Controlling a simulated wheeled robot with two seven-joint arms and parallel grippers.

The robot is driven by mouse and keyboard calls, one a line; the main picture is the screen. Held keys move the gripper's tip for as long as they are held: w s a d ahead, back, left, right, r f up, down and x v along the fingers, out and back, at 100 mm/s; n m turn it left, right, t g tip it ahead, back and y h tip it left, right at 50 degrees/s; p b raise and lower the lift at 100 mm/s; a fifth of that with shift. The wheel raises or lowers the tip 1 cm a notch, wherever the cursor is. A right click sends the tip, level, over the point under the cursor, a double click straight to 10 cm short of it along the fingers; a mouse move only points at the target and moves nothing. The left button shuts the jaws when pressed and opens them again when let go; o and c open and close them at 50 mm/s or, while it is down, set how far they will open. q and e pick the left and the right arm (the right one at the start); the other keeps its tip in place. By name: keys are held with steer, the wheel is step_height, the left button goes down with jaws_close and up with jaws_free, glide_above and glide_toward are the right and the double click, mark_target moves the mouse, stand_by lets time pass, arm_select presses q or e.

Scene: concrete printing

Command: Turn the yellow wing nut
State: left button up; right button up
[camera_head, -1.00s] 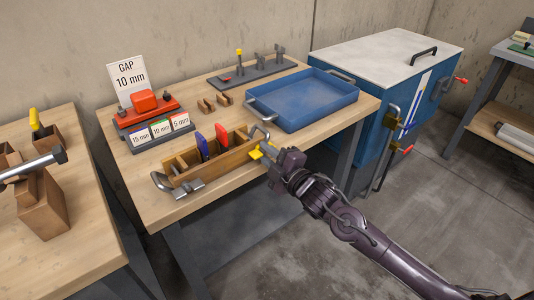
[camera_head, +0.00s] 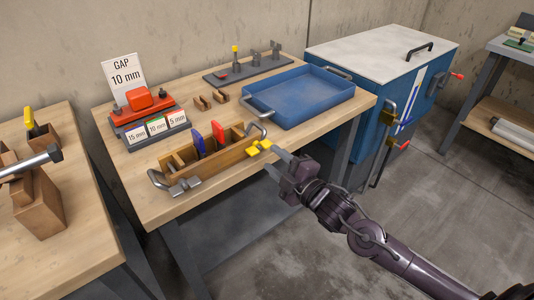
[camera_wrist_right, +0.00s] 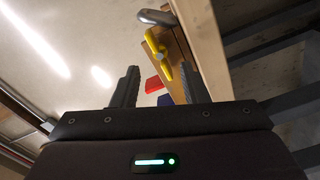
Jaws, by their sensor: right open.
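The yellow wing nut (camera_head: 258,147) sits at the right end of the wooden mould box (camera_head: 220,161) on the table. It also shows in the right wrist view (camera_wrist_right: 158,56), with a small grey stud end at its middle. My right gripper (camera_head: 276,160) is open just to the right of the wing nut, with its fingers pointing at it. In the right wrist view the nut lies just beyond the fingertips (camera_wrist_right: 161,72), roughly between them, with no visible contact. My left gripper is not in view.
A blue tray (camera_head: 305,97) lies behind. The gap sign (camera_head: 124,77) stands at the back left. Floor at the right is clear.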

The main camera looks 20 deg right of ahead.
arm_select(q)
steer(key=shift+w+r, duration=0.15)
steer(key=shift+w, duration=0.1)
arm_select(e)
steer(key=shift+v, duration=1.2)
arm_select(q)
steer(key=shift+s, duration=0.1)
